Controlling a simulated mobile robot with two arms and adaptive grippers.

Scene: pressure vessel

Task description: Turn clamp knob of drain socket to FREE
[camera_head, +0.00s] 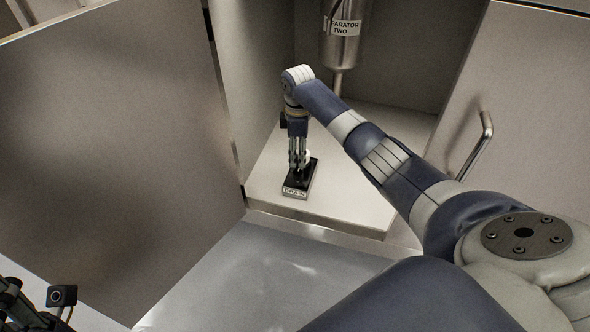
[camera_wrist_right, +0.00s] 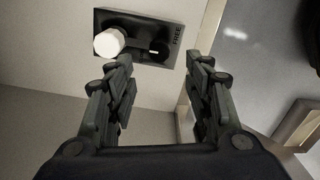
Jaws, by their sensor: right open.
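The drain socket (camera_head: 300,187) is a black block labelled DRAIN on the cabinet floor. In the right wrist view, its black plate (camera_wrist_right: 145,20) carries a white round knob (camera_wrist_right: 109,42) at the left and the word FREE at the right end. A dark bar runs from the knob toward a round dark part. The knob (camera_head: 305,157) also shows in the head view, partly hidden by my right gripper (camera_head: 298,166). My right gripper (camera_wrist_right: 160,62) points down over the socket, open, with the knob beside its left finger. My left gripper shows only partly at the lower left corner.
A cabinet door (camera_head: 110,130) stands open at the left, and a door with a handle (camera_head: 478,145) is at the right. A metal vessel (camera_head: 345,45) labelled "PARATOR TWO" hangs at the back. The cabinet floor (camera_head: 350,190) right of the socket is clear.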

